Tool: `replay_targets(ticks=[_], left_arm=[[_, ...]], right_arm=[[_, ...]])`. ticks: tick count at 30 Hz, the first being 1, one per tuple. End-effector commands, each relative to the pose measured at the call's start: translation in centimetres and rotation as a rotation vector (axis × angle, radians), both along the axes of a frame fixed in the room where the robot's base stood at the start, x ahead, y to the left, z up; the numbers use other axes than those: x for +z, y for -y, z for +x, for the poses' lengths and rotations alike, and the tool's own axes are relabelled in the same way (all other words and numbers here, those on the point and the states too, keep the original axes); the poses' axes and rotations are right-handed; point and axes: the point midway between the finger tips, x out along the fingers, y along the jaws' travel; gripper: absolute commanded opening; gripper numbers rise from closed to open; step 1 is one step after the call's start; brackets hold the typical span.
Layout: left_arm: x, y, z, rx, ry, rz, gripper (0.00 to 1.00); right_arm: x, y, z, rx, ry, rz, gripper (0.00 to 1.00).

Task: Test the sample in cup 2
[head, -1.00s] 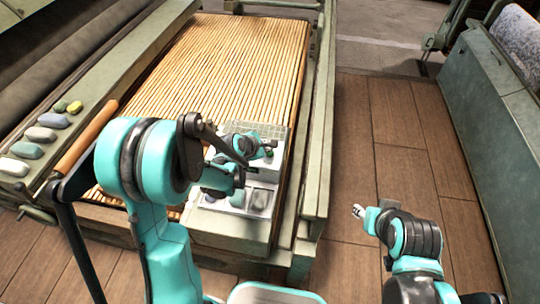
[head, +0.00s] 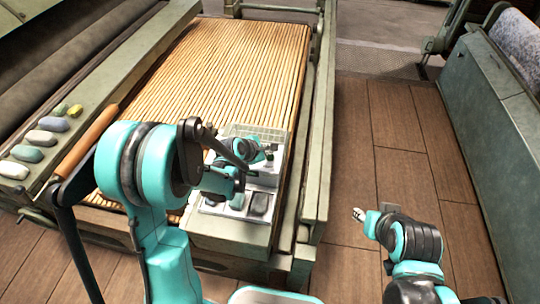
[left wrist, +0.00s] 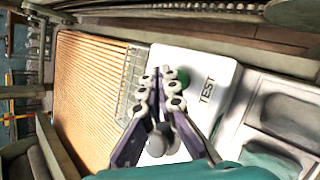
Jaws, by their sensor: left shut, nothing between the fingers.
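A white panel (left wrist: 205,62) marked TEST lies under my left gripper in the left wrist view. A green round thing (left wrist: 183,76) on it is partly hidden behind the fingertips. My left gripper (left wrist: 163,88) is shut and empty, its fingertips beside or over the green thing; I cannot tell whether they touch it. In the head view my left gripper (head: 267,152) is small, over the white station at the front of the slatted bed. No cup with a number can be made out. My right gripper (head: 358,214) is over the wooden floor, away from the station; its fingers are too small to read.
A wire rack (left wrist: 132,82) stands beside the panel. A pale tray with dark recesses (left wrist: 288,118) lies on its other side. The slatted bed (head: 225,65) stretches behind. Several coloured stones (head: 40,138) and a wooden roller (head: 92,135) lie at the left.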

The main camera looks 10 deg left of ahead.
Motion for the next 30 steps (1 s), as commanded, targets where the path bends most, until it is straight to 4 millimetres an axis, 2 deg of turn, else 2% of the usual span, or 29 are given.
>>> replay_targets(ticks=[10,18,30], left_arm=[[-0.1,0.0,0.0,0.0,0.0,0.0,0.0],[-0.9,0.0,0.0,0.0,0.0,0.0,0.0],[-0.9,0.0,0.0,0.0,0.0,0.0,0.0]], right_arm=[[-0.1,0.0,0.0,0.0,0.0,0.0,0.4],[-1.0,0.0,0.0,0.0,0.0,0.0,0.4],[-1.0,0.0,0.0,0.0,0.0,0.0,0.4]])
